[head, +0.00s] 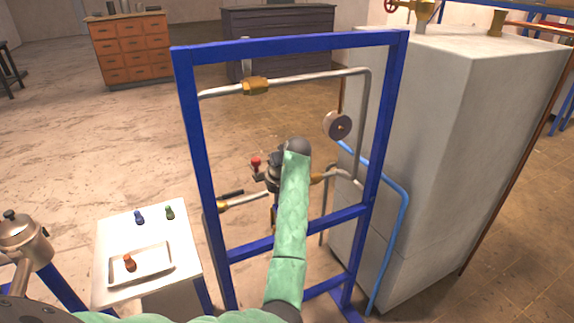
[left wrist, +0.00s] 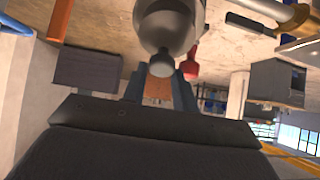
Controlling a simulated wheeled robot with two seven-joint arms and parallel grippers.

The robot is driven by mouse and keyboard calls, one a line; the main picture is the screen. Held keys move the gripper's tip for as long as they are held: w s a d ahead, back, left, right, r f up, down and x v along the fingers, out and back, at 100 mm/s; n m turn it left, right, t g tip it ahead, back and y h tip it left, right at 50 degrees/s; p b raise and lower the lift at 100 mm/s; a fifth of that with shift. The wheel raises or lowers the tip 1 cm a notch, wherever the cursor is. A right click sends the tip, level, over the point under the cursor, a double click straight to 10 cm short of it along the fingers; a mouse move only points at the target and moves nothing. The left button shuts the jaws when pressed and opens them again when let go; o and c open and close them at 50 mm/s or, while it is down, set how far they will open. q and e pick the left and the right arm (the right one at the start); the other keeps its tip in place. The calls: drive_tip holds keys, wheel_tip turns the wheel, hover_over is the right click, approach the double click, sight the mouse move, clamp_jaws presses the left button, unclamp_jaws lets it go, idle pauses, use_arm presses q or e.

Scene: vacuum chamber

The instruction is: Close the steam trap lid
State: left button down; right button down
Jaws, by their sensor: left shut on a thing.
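The steam trap sits in the pipework inside the blue frame. In the head view my green-sleeved left arm hides most of it. The left wrist view shows a grey rounded metal body (left wrist: 168,22) with a short grey knob (left wrist: 162,65), which looks like the lid's handle. My left gripper (left wrist: 160,80) is shut on this knob, one finger on each side. A red knob (left wrist: 191,62) is close beside it and also shows in the head view (head: 256,162). I cannot tell how far the lid stands open. My right gripper is not in view.
The blue frame (head: 187,130) surrounds the pipes, with a brass fitting (head: 256,86) above and a round disc (head: 337,125) at right. A large pale tank (head: 420,150) stands close on the right. A white table (head: 110,235) with a tray (head: 160,273) is at left.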

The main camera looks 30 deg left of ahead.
use_arm(q)
drive_tip(key=shift+w+a, duration=0.7)
drive_tip(key=shift+a, duration=0.2)
drive_tip(key=shift+w+a+f, duration=0.1)
drive_tip(key=shift+w+a, duration=0.15)
drive_tip(key=c, duration=2.2)
unclamp_jaws()
drive_tip(key=shift+a+f+g+h, duration=0.1)
drive_tip(key=shift+f+g+h, duration=0.2)
drive_tip(key=shift+f+h, duration=0.1)
drive_tip(key=c, duration=1.8)
unclamp_jaws()
drive_tip(key=shift+f, duration=0.15)
drive_tip(key=o, duration=0.7)
drive_tip(key=shift+s+d+r+b, duration=0.15)
drive_tip(key=shift+d+r+b, duration=0.1)
drive_tip(key=shift+d+b, duration=0.05)
drive_tip(key=shift+b+v, duration=0.45)
drive_tip(key=shift+v, duration=0.45)
drive_tip(key=b+v, duration=0.1)
drive_tip(key=v, duration=0.3)
drive_tip(key=shift+r, duration=0.1)
drive_tip(key=shift+s+d+r+b, duration=0.25)
drive_tip(key=shift+d+r+b, duration=0.05)
drive_tip(key=shift+r+b, duration=0.1)
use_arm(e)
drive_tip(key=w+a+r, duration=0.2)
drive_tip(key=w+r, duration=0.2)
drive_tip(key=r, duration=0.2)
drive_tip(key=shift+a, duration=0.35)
